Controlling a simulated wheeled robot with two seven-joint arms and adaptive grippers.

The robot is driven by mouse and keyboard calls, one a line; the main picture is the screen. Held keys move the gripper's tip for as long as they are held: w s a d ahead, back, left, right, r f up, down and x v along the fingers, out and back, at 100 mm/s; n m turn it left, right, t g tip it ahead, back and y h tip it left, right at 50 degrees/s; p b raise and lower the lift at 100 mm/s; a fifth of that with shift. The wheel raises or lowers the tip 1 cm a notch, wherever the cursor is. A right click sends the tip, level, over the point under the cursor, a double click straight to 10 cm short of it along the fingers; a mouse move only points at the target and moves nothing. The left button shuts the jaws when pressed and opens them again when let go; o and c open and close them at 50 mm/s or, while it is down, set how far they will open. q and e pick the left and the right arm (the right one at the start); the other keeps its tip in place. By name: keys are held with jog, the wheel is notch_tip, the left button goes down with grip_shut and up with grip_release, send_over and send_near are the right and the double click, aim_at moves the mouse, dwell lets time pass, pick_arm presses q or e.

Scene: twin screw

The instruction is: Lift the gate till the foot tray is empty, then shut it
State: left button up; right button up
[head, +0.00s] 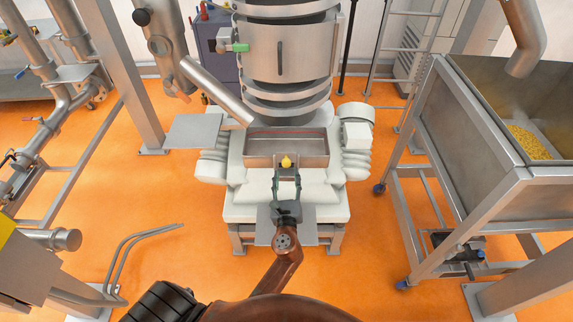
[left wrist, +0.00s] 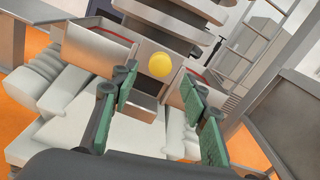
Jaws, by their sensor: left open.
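A yellow knob (head: 287,162) sits at the front middle of the steel foot tray (head: 262,148), at the base of the tall round machine. In the left wrist view the knob (left wrist: 160,65) stands in front of a narrow upright steel part, seemingly the gate, between the tray's two side portions. My left gripper (head: 287,178) is open, with its green-padded fingers pointing at the knob. In the left wrist view the knob shows beyond and between the fingers (left wrist: 160,92), with no visible contact. I cannot tell what lies in the tray. My right gripper is out of view.
A steel hopper on a wheeled frame (head: 478,140) stands at the right with yellow pellets (head: 535,143) inside. A flat steel plate (head: 193,131) and slanted tube (head: 217,90) are left of the tray. Orange floor (head: 190,200) is open on both sides.

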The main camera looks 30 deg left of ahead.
aim_at(287, 166)
pick_arm(q)
jog(key=x, duration=0.6)
jog(key=shift+s, duration=0.1)
jog(key=shift+c, duration=0.3)
grip_shut()
